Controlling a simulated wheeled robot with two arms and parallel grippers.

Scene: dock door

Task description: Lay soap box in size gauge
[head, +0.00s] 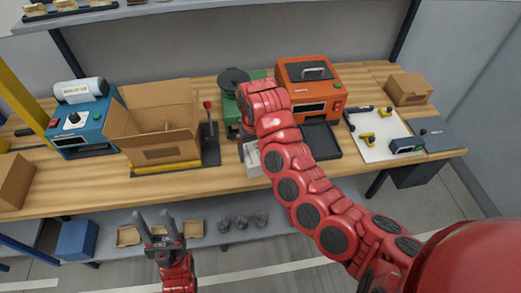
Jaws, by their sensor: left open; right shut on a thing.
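My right arm reaches from the lower right over the workbench, and its red hand end (264,98) is above the middle of the bench. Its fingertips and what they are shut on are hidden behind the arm. I cannot make out the soap box. A small pale grey block-like thing (251,159) shows at the bench's front, partly covered by my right arm; I cannot tell whether it is the size gauge. My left gripper (158,226) is open and empty, low in front of the bench, apart from everything on it.
An open cardboard box (154,133) stands on the bench (75,195) to the left, beside a blue machine (85,120). A green scale (228,108), an orange machine (311,90), a black tray (321,139) and a white board (375,147) stand rightward. The lower shelf (290,220) has bare room.

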